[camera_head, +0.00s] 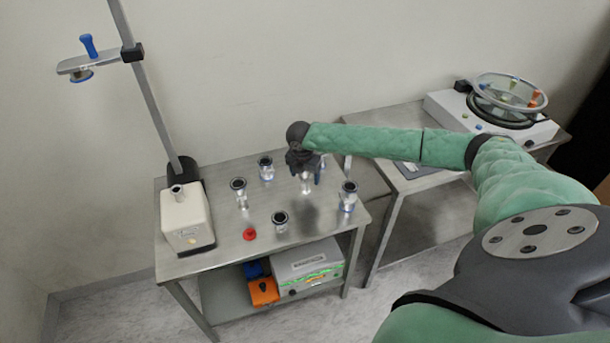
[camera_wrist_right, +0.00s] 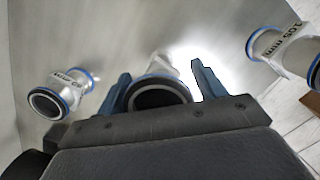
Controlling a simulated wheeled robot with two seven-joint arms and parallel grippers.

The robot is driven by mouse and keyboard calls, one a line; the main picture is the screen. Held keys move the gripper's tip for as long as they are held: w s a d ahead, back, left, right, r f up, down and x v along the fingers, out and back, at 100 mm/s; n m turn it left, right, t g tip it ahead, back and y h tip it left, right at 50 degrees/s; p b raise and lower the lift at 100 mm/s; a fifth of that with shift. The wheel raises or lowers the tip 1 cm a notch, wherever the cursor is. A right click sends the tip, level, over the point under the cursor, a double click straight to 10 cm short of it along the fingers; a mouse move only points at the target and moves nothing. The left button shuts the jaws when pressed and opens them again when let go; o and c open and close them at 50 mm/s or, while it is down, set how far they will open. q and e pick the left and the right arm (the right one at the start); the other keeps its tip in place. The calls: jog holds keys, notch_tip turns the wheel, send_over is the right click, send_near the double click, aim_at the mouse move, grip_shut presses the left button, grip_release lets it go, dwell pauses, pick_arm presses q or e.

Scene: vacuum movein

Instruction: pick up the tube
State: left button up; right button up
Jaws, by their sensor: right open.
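Several metal tubes with dark, flanged mouths stand on the steel table (camera_head: 215,250). One tube is under my right gripper in the head view (camera_head: 306,184); it also shows in the right wrist view (camera_wrist_right: 160,92), with its mouth between the fingers. My right gripper (camera_head: 305,175) points down over it and is open, its two blue-grey fingers (camera_wrist_right: 160,85) on either side of the tube. I cannot tell whether they touch it. Other tubes stand at left (camera_head: 239,193), back (camera_head: 266,168), front (camera_head: 280,221) and right (camera_head: 348,196). My left gripper is not in view.
A beige pump box (camera_head: 186,222) and a tall pole stand on the table's left. A red cap (camera_head: 249,233) lies near the front. The lower shelf holds a grey box (camera_head: 308,262) and an orange box (camera_head: 263,291). A second table at right carries a round glass-topped device (camera_head: 508,92).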

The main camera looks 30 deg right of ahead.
jog(key=shift+f, duration=0.25)
jog(key=c, duration=1)
jog(key=shift+r, duration=0.15)
